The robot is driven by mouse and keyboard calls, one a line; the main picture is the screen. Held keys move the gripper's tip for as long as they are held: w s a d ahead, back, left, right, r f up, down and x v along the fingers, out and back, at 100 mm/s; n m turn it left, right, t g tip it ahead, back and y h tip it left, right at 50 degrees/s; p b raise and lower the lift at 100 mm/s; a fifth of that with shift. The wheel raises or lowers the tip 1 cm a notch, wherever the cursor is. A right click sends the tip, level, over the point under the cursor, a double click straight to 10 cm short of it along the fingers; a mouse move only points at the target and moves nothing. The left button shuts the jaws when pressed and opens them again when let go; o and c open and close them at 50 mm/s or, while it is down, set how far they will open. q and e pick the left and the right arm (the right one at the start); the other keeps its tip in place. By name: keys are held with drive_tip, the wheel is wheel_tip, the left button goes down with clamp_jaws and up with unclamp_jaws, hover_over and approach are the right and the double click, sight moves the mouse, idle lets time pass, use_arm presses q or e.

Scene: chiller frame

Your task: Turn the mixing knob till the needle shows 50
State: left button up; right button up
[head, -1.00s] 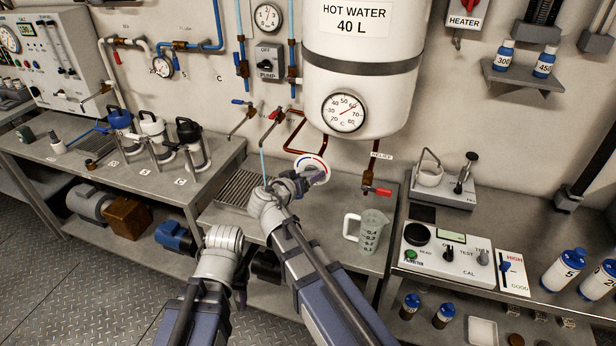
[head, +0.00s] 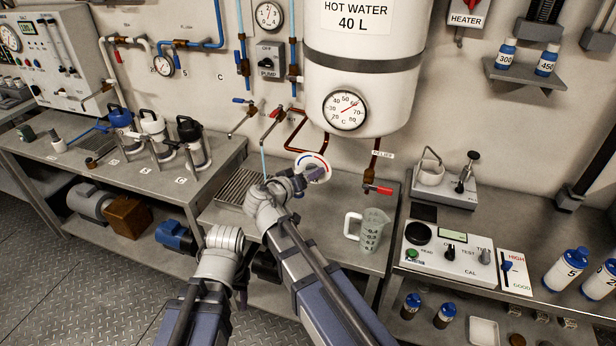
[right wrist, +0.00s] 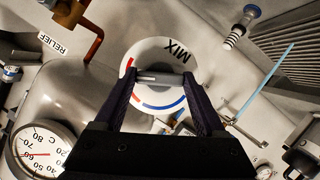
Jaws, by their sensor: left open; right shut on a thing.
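The mixing knob is a grey bar on a white disc (right wrist: 150,52) marked MIX, with a red and a blue arc. The disc also shows in the head view (head: 318,163) below the tank. My right gripper (right wrist: 160,78) is shut on the knob bar, one finger at each end. In the head view it covers part of the disc. The round dial (head: 345,110) on the tank has a red needle near 60; it also shows upside down in the right wrist view (right wrist: 40,150). My left gripper (head: 241,290) hangs low in front of the bench, open and apart from everything; its fingers are hardly visible.
A pale blue water stream (head: 263,163) falls from a tap toward the drain grating (head: 238,188). A measuring jug (head: 372,230) stands right of the disc, below the red-handled relief valve (head: 378,189). The white tank (head: 362,75) hangs above.

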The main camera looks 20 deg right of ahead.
use_arm(q)
drive_tip(key=shift+f+b, duration=1.75)
drive_tip(key=shift+f, duration=0.15)
use_arm(e)
drive_tip(key=shift+a+f+n+h, duration=0.1)
drive_tip(key=shift+n+h, duration=0.6)
drive_tip(key=shift+n, duration=0.5)
drive_tip(key=shift+f+n+h, duration=0.1)
drive_tip(key=shift+n+h, duration=0.6)
drive_tip(key=shift+n, duration=0.5)
drive_tip(key=shift+g, duration=0.3)
drive_tip(key=o, duration=1.3)
use_arm(q)
drive_tip(key=shift+a, duration=0.1)
use_arm(e)
drive_tip(key=shift+r, duration=0.1)
